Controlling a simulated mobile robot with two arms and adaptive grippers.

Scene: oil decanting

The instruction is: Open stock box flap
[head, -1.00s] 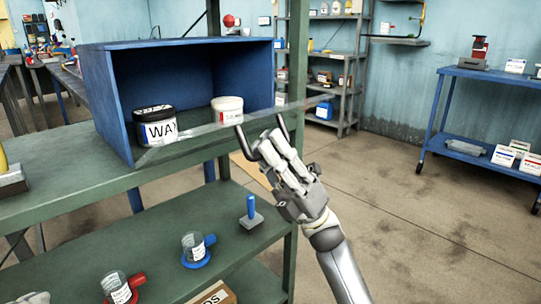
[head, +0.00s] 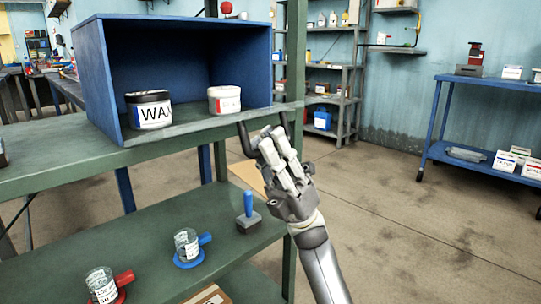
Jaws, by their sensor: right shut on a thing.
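The blue stock box (head: 92,75) stands on the upper green shelf, its open front facing me. A black-lidded WAX jar (head: 151,113) and a white jar (head: 224,101) show inside it. I cannot clearly make out the clear flap now, and its angle is unclear. My right gripper (head: 264,132) is at the box's lower front right corner. Its dark hooked fingertips show some distance apart at the shelf edge, closed on the flap, whose held edge is too thin to see. My left gripper is out of view.
The lower green shelf (head: 150,240) holds a blue-handled tool (head: 248,212), a jar with a blue collar (head: 187,247) and one with a red collar (head: 104,287). A blue cart (head: 440,152) stands at right. Floor right of my arm is clear.

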